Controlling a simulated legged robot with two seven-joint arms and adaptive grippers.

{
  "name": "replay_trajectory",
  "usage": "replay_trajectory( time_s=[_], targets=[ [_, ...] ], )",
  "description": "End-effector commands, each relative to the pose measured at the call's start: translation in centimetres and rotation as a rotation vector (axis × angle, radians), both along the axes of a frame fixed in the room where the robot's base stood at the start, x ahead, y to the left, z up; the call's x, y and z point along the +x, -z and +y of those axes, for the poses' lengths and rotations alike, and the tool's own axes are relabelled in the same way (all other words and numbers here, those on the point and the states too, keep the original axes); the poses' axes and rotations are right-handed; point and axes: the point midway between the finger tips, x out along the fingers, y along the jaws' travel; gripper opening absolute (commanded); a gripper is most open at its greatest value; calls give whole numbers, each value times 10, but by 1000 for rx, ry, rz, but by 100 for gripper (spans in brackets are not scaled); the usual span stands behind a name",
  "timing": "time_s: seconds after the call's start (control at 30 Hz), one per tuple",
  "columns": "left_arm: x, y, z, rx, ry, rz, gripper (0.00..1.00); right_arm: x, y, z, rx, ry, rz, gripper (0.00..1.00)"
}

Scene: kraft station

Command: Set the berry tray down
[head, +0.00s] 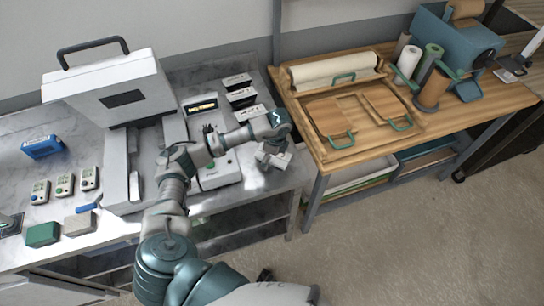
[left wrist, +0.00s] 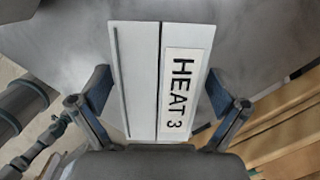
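My left gripper (head: 272,160) is low over the front right corner of the metal bench (head: 262,185). In the left wrist view its fingers (left wrist: 160,88) close on the two sides of a white box (left wrist: 138,75). A label (left wrist: 182,88) on the box reads "HEAT 3", turned sideways, and a dark slit runs along the top. The palm hides the box's lower end. In the head view the gripper covers most of it, and whether it touches the bench cannot be told. I see no berries. My right gripper is not in view.
The wooden table (head: 440,115) with boards and rolls adjoins at the right.

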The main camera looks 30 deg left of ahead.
Motion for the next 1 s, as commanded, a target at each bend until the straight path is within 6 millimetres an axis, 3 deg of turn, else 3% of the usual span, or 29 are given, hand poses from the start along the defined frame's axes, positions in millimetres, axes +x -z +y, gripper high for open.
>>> replay_trajectory(
  time_s=[0.2, 0.37, 0.8, 1.0],
  targets=[
    [0, -1, -3, 1, 2, -1, 99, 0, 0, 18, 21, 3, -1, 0],
    [1, -11, -5, 3, 2, -2, 99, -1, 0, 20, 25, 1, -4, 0],
    [2, -102, -15, 0, 2, -5, 99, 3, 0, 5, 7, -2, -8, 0],
    [2, -121, -18, 1, 1, -2, 99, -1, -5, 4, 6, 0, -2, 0]
  ],
)
